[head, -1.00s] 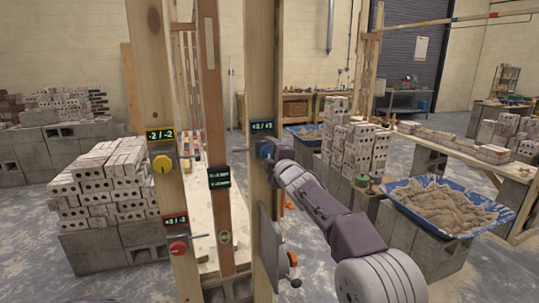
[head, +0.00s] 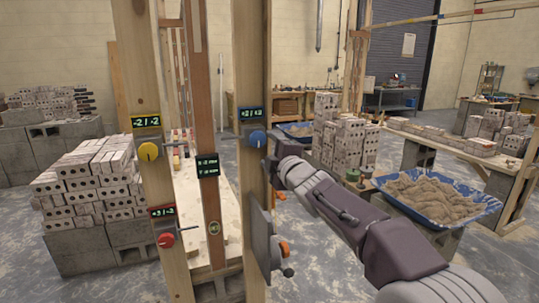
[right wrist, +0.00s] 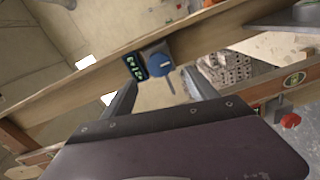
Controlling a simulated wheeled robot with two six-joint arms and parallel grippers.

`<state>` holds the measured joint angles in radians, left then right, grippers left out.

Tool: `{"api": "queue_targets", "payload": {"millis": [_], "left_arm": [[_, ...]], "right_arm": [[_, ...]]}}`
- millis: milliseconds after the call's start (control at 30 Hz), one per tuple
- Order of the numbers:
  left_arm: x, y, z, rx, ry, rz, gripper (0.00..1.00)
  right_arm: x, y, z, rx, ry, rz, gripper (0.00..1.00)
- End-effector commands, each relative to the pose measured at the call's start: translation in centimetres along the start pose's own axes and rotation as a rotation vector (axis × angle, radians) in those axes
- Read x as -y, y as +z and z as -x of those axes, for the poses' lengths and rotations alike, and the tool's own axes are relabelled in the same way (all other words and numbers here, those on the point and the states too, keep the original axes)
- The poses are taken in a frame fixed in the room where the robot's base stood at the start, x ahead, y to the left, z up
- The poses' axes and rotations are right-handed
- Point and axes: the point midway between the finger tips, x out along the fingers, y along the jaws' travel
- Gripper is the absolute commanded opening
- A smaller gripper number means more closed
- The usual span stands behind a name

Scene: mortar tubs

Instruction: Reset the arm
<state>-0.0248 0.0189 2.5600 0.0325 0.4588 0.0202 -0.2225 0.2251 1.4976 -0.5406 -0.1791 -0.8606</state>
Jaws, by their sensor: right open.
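A blue knob (head: 257,139) with a small display above it is on the right wooden post (head: 252,60). A yellow knob (head: 149,151) and, below it, a red knob (head: 166,240) are on the left post (head: 150,80), each with a display. My right gripper (head: 270,168) is just right of the blue knob and apart from it, partly hidden by the post's edge. In the right wrist view, the open, empty fingers (right wrist: 162,92) point toward the blue knob (right wrist: 162,62), and a gap shows between them. My left gripper is not in view.
A plank with a dark display (head: 207,165) stands between the posts. A grey plate with an orange part (head: 283,249) is fixed low on the right post. Brick stacks (head: 95,180) stand left; a blue tub of mortar (head: 430,200) stands right.

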Motion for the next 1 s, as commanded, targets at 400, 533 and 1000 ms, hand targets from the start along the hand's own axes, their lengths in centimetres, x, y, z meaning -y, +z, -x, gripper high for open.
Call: {"api": "queue_targets", "payload": {"millis": [400,533,1000], "left_arm": [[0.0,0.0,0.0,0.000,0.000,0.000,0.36],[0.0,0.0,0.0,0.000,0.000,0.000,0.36],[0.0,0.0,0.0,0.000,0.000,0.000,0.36]], "right_arm": [[4.2,6.3,3.0,0.136,-0.103,-0.074,0.67],[14.1,11.1,7.8,0.324,-0.318,-0.316,0.67],[38.5,11.9,32.8,1.139,-0.822,-1.145,0.67]]}}
